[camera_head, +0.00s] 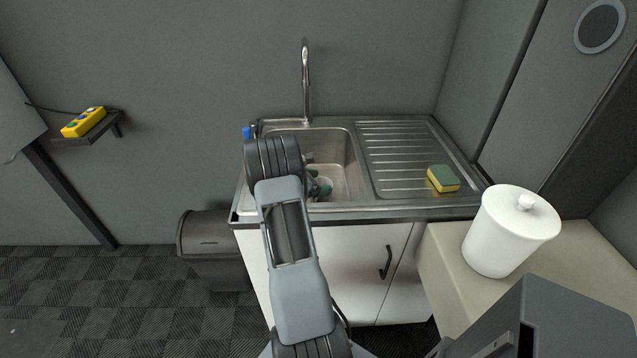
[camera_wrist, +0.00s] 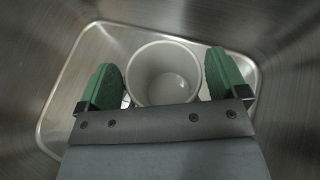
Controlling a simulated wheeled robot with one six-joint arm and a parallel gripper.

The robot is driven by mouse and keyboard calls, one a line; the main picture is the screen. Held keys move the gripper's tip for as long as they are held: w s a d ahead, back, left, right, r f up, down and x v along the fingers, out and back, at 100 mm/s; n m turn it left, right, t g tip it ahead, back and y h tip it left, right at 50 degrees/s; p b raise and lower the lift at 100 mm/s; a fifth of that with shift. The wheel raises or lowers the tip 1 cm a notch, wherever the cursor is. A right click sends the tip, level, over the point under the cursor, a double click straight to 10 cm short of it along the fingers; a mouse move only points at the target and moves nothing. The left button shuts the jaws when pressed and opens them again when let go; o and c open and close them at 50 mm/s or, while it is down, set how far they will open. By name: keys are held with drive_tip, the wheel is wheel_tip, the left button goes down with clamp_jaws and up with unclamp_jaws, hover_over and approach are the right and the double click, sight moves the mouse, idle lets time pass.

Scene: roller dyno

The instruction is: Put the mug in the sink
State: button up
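The mug (camera_wrist: 163,76) is pale grey-white and stands in the metal sink basin in the wrist view. I look down into its open, empty-looking top. My gripper (camera_wrist: 163,72) has green-padded fingers spread wide, one on each side of the mug. The fingers look open, with no clear grip on it. In the head view my gripper (camera_head: 318,187) reaches down into the sink (camera_head: 340,147), and my arm hides part of the basin. I cannot make out the mug clearly in the head view.
A chrome tap (camera_head: 305,85) rises behind the basin. A yellow-green sponge (camera_head: 443,178) lies on the ribbed drainboard (camera_head: 400,150). A white lidded canister (camera_head: 508,232) stands on the counter at right. A dark bin (camera_head: 212,245) stands left of the cabinet. The basin walls are close around my gripper.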

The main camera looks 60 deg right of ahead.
drive_tip(key=shift+o, duration=0.6)
drive_tip(key=shift+r+p, duration=0.4)
drive_tip(key=shift+r, duration=0.1)
drive_tip(key=v, duration=1.2)
